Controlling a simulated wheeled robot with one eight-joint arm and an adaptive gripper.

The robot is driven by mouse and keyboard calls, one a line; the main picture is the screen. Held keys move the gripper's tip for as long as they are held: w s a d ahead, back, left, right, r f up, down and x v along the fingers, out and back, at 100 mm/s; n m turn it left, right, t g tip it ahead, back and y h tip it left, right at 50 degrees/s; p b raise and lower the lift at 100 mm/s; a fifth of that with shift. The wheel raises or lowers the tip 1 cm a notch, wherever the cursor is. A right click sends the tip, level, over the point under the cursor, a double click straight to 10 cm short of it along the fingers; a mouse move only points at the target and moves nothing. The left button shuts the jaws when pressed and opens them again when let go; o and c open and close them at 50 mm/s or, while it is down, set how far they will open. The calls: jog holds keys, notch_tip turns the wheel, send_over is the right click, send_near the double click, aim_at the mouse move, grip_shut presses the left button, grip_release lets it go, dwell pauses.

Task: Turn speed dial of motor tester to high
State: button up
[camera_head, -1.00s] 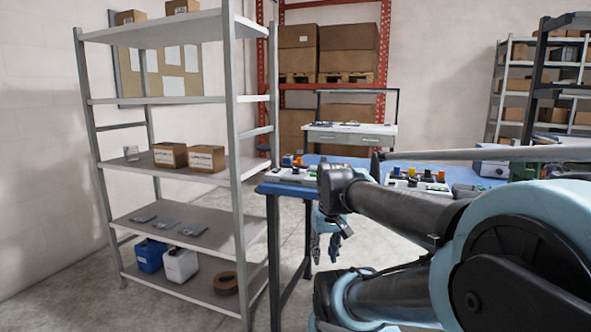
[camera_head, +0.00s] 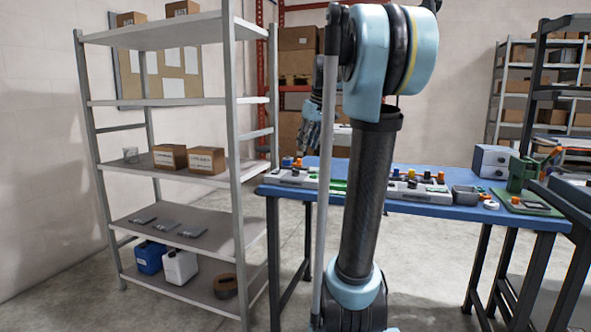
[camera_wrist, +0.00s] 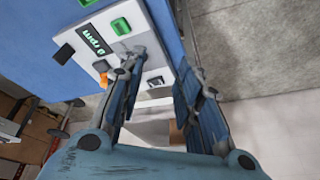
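The motor tester (camera_wrist: 158,42), a light grey panel box, fills the upper middle of the wrist view. I cannot tell which control is the speed dial. In the head view the panel at the blue table's left end (camera_head: 297,178) appears to be it. My gripper (camera_wrist: 160,62) has its fingers apart over the panel, with nothing between them. It also shows in the head view (camera_head: 310,138), above the table's left end.
The blue table (camera_head: 450,208) carries another panel with knobs (camera_head: 415,190), a grey box and a green press (camera_head: 522,175). A grey shelf unit (camera_head: 232,130) stands close on the left. My arm hides the table's middle.

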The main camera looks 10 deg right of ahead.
send_near(296, 173)
jog(key=shift+n, duration=0.4)
jog(key=w+f, duration=0.1)
jog(key=f, duration=0.1)
jog(key=w+a+f, duration=0.1)
jog(key=f, duration=0.1)
jog(key=w+f, duration=0.2)
jog(key=shift+a+f, duration=0.25)
jog(key=shift+f, duration=0.05)
grip_shut()
